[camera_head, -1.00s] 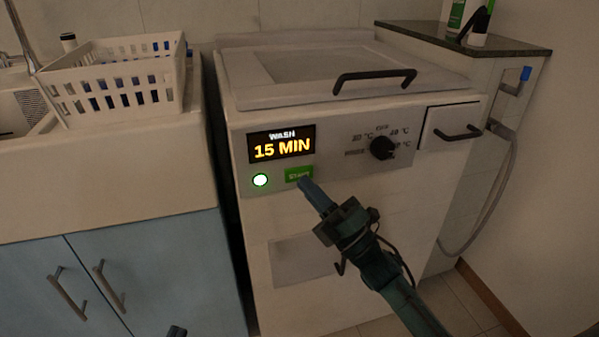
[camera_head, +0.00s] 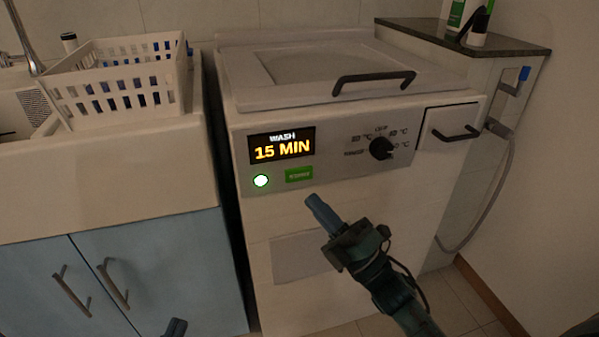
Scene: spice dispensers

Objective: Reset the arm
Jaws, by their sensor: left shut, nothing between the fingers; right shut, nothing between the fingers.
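My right gripper (camera_head: 322,214) is shut and empty. It is in front of the washing machine (camera_head: 290,228), below and to the right of the green start button (camera_head: 299,175), and apart from it. Its arm comes in from the bottom right. My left gripper (camera_head: 175,327) shows only as a small dark tip at the bottom edge, shut, in front of the blue cabinet. The display (camera_head: 282,145) reads WASH 15 MIN, and a round light (camera_head: 261,181) glows green-white beside the button.
A black knob (camera_head: 381,149) and a drawer with a dark handle (camera_head: 458,132) are on the machine's front. The lid handle (camera_head: 374,82) sticks up on top. A white basket (camera_head: 118,79) stands by the sink at left. A grey hose (camera_head: 492,205) hangs at right.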

